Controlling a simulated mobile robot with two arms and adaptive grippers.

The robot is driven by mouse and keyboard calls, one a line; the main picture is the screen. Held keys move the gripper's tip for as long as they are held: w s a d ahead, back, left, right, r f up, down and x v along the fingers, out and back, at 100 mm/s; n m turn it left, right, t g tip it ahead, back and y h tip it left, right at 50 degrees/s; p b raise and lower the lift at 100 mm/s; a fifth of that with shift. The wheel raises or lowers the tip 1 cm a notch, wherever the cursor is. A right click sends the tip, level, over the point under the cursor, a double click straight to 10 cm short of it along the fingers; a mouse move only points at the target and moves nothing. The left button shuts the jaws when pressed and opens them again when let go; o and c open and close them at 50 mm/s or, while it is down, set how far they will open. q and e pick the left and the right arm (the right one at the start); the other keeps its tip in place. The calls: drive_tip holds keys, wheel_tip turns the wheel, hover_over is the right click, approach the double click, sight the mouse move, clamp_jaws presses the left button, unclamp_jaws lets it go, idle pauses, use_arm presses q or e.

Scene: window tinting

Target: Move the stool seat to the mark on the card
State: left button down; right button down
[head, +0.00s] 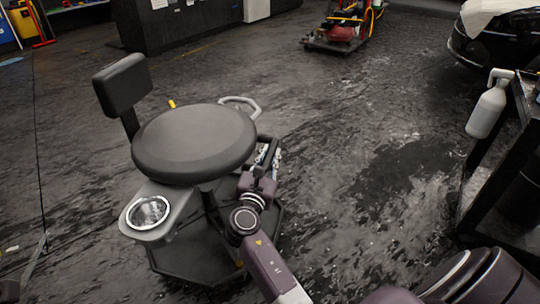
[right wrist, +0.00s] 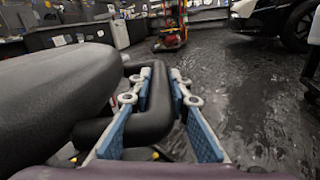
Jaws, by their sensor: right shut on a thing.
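The stool has a round black padded seat (head: 195,140), which fills the left side in the right wrist view (right wrist: 60,95). A black backrest (head: 122,84) rises at its upper left. My right gripper (head: 268,158) is at the seat's right edge. In the right wrist view its blue-padded fingers (right wrist: 160,92) are shut around a bent black tube (right wrist: 151,112) beside the seat. My left gripper is not in view. I see no card or mark in either view.
A grey tray with a metal bowl (head: 148,212) sticks out at the stool's lower left, above a dark base (head: 200,255). A grey looped handle (head: 241,103) shows behind the seat. A cart with a white spray bottle (head: 488,106) stands at right. Floor between is open.

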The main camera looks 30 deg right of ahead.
drive_tip(key=c, duration=1.8)
unclamp_jaws()
drive_tip(key=v, duration=0.7)
drive_tip(key=shift+s+a, duration=0.2)
drive_tip(key=shift+r, duration=0.15)
